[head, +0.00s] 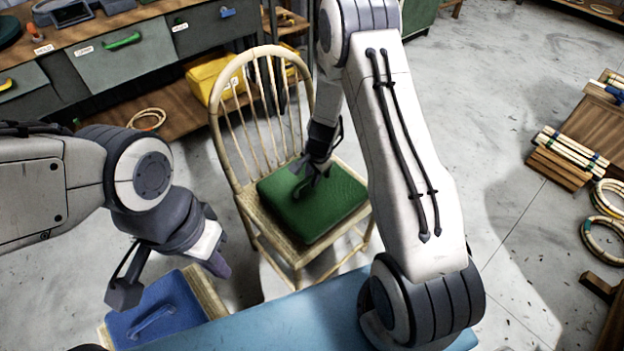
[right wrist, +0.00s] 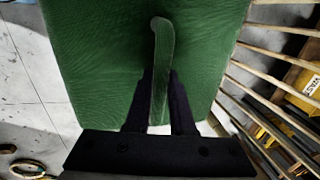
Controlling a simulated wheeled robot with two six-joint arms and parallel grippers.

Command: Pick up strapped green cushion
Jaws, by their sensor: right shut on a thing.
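The green cushion (head: 318,208) lies on the seat of a wooden spindle-back chair (head: 250,160). It has a green strap on top. In the right wrist view the cushion (right wrist: 95,60) fills much of the picture, and its strap (right wrist: 161,60) runs between my fingers. My right gripper (head: 312,180) is over the cushion, shut on the strap; it also shows in the right wrist view (right wrist: 160,105). My left gripper (head: 170,278) is open and empty, above a blue cushion (head: 155,308) with a blue strap at the lower left.
A light blue surface (head: 285,322) is in the foreground. Bundled rods (head: 570,150) and coiled rings (head: 603,238) lie at the right. Grey floor is clear between.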

